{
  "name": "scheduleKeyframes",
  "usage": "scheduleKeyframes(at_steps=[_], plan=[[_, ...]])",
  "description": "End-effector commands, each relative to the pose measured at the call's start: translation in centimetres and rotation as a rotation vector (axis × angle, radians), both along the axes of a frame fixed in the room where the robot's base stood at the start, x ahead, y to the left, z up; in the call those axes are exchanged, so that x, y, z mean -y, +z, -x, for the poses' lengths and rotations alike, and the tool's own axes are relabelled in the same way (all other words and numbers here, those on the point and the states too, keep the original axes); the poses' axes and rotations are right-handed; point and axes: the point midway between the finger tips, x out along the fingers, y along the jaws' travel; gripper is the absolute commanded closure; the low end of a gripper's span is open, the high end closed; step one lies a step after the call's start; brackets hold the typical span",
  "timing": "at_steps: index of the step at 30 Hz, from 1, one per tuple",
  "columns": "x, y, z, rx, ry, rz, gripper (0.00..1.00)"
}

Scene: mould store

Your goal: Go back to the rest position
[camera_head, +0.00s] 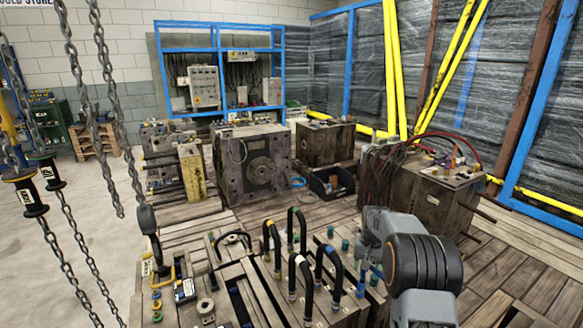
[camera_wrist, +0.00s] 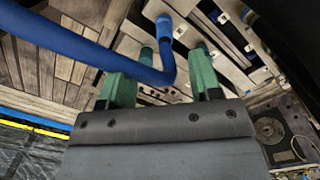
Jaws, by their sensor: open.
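My gripper (camera_wrist: 175,54) shows in the wrist view with two green fingers standing apart, so it is open. A blue hose (camera_wrist: 85,45) crosses from the left and bends up near the fingers; whether it lies between them or beyond them I cannot tell. No held object shows. In the head view my grey arm (camera_head: 408,262) reaches low over the right side of the near moulds, and its fingers are not clear there. A short blue piece (camera_head: 362,281) shows just beside it.
Near moulds carry several upright black hose loops (camera_head: 293,272). A large mould block (camera_head: 252,165) stands behind, and another with red hoses (camera_head: 425,187) is at right. Chains (camera_head: 107,75) hang at left. A blue-framed rack (camera_head: 222,50) stands at the back. Bare floor (camera_head: 45,270) lies left.

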Motion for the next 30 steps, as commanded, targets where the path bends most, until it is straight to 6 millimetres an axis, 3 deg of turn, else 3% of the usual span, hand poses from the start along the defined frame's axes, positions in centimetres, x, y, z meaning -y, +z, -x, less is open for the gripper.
scheduleKeyframes(at_steps=[4,12,18,24,30], plan=[[-2.1,3.1,4.8,-0.007,0.051,-0.005,0.42],[-7.3,12.8,16.1,0.077,0.176,0.011,0.42],[-10.0,17.6,23.2,0.17,0.25,0.026,0.42],[-11.3,21.0,27.1,0.262,0.294,0.037,0.42],[-12.0,23.9,27.6,0.347,0.318,0.047,0.42]])
